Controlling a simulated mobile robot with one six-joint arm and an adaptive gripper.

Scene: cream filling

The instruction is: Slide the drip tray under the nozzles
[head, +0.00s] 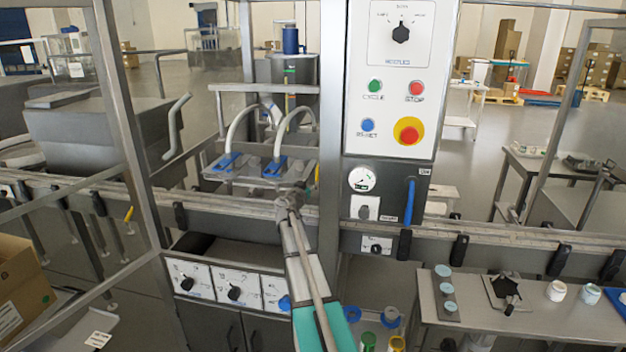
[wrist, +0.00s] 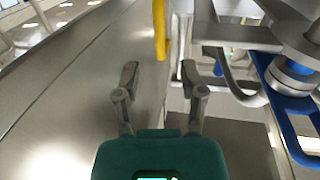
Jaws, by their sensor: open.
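My gripper (head: 290,203) is at the conveyor rail, just in front of the filling station in the head view. In the wrist view my gripper (wrist: 159,72) has its two fingers apart with nothing between them. A yellow bar (wrist: 160,28) shows just beyond the fingertips; I cannot tell whether it belongs to the drip tray. Two blue-based nozzle fittings (head: 275,167) with curved white hoses stand behind the gripper in the head view. A silver and blue fitting (wrist: 291,75) is at the right of the wrist view. I cannot pick out the drip tray with certainty.
A control panel (head: 398,80) stands right of the nozzles. The conveyor rail (head: 480,232) crosses the view, with dark clamps along it. A steel side table (head: 530,318) with small cups is at lower right. A cardboard box (head: 20,285) is at lower left.

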